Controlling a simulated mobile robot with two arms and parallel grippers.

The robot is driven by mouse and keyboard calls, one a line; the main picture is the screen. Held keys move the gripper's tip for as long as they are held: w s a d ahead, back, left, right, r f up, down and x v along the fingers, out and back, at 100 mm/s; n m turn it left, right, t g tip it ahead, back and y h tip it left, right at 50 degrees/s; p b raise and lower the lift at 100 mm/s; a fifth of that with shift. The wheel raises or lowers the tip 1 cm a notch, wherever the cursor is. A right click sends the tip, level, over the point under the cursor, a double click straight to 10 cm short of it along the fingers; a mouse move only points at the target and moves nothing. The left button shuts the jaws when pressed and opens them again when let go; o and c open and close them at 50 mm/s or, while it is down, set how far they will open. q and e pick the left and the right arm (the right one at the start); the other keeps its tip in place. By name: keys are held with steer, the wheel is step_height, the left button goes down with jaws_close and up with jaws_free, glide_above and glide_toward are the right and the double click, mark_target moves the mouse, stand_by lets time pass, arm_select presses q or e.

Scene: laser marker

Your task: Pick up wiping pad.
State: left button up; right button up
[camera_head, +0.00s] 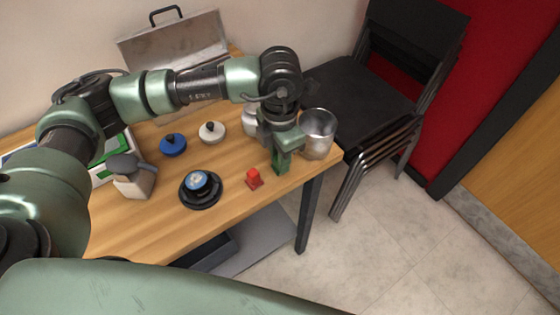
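Two round pads with dark knobs lie on the wooden table, a blue one (173,145) and a white one (211,132). I cannot tell for sure which thing is the wiping pad. My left gripper (281,164) points down over the table's right part, right of both pads and apart from them. Its green fingers are seen nearly edge-on, so whether they are open or shut is unclear. My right gripper is not in view.
A small red block-like piece (254,180) stands just left of my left gripper, a metal cup (318,133) to its right. A black round base (201,190) bears a blue-topped piece. A dark-topped container (133,182) stands left. Stacked black chairs (360,95) stand beyond the table.

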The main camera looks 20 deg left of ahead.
arm_select(q)
jaws_close()
steer(key=shift+r, duration=0.15)
step_height(320, 180, up, 20)
steer(key=b, duration=0.2)
